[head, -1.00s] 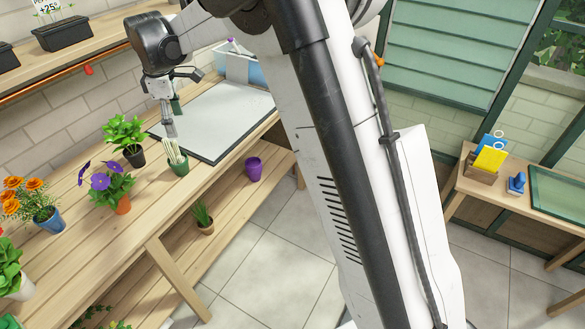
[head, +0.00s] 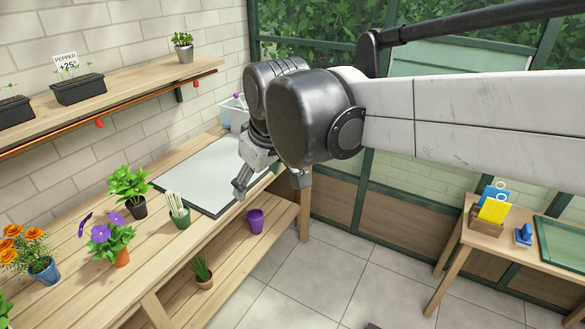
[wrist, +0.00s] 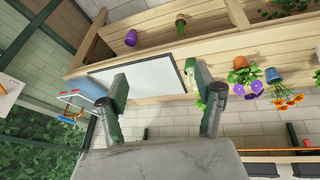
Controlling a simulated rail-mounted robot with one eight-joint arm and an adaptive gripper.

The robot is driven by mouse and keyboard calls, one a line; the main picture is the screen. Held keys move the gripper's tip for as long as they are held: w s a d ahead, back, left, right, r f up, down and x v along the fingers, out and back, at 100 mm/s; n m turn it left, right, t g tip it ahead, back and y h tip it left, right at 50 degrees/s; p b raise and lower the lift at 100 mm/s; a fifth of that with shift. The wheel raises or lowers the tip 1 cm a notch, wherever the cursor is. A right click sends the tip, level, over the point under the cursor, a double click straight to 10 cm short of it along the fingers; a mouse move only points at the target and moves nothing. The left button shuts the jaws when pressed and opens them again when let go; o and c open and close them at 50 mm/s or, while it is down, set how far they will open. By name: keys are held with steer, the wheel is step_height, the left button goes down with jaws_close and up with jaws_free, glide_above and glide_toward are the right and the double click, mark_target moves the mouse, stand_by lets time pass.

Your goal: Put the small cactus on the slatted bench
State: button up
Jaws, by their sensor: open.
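The slatted bench (head: 150,245) runs along the left wall in the head view, with wooden slats and several potted plants on it. I cannot pick out a cactus for certain. A small spiky green plant in a brown pot (head: 201,270) stands on the lower shelf; it also shows in the wrist view (wrist: 180,28), but it is too small to identify. My gripper (head: 239,190) is in the air by the right front side of the grey mat. In the wrist view its two fingers (wrist: 155,82) are wide apart with nothing between them. My arm hides part of the bench's far end.
The grey mat (head: 205,180) is bare. A green pot of white sticks (head: 180,215), a leafy plant (head: 130,188) and purple flowers (head: 110,238) stand left of it. A purple pot (head: 256,222) is on the lower shelf. A pale blue bin (head: 237,112) stands behind.

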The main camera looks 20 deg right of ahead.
steer(key=s+d+f+m+t, duration=0.1)
steer(key=s+d+f+m, duration=0.1)
steer(key=s, duration=0.4)
steer(key=s+d+f+m+t, duration=0.1)
steer(key=s+d+f+m, duration=0.1)
steer(key=s, duration=0.4)
steer(key=shift+f+m, duration=0.4)
steer(key=shift+f, duration=0.3)
